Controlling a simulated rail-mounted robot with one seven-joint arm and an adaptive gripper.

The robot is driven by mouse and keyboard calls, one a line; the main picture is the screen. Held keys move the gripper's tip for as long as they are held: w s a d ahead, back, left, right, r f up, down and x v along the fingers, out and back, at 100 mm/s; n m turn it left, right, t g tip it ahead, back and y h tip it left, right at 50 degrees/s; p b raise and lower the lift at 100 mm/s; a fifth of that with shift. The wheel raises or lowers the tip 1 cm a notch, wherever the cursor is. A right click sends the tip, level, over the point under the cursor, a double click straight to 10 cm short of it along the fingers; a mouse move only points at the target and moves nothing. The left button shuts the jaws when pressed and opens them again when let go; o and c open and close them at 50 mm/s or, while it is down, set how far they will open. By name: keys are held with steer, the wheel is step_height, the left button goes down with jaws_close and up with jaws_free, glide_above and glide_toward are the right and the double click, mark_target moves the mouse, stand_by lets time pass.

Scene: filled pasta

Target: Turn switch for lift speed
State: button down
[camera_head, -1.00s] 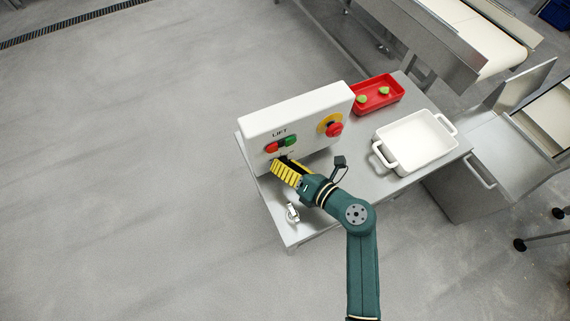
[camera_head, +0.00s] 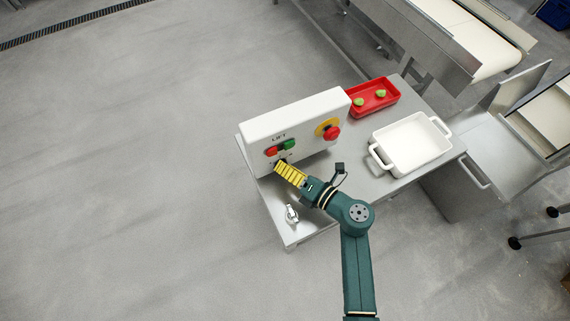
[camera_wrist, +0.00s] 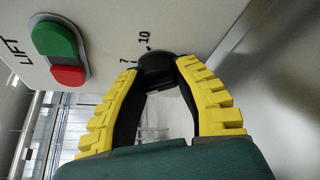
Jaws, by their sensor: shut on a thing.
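The white lift control box (camera_head: 300,116) stands upright on the metal table, with "LIFT" lettering and a green and red button pair on its face. Below the buttons sits the switch, a round black knob (camera_wrist: 156,64) with the marks 7 and 10 beside it in the wrist view. My gripper (camera_head: 280,164) is at the lower left of the box face. In the wrist view my yellow-ribbed fingers (camera_wrist: 160,70) close on the knob from both sides. In the head view the knob is mostly hidden by the fingers.
A red emergency button (camera_head: 332,133) on a yellow disc is on the box's right side. A red tray (camera_head: 377,111) with green pieces and a white dish (camera_head: 412,164) stand to the right. A small metal object (camera_head: 291,214) lies near the table's front edge.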

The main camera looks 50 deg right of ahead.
steer(key=shift+f, duration=0.1)
steer(key=c, duration=0.7)
jaws_free()
steer(key=shift+s, duration=0.35)
steer(key=s, duration=0.3)
steer(key=s+r, duration=0.1)
steer(key=s, duration=0.3)
steer(key=s+r, duration=0.1)
steer(key=s, duration=0.3)
steer(key=shift+s+a, duration=0.1)
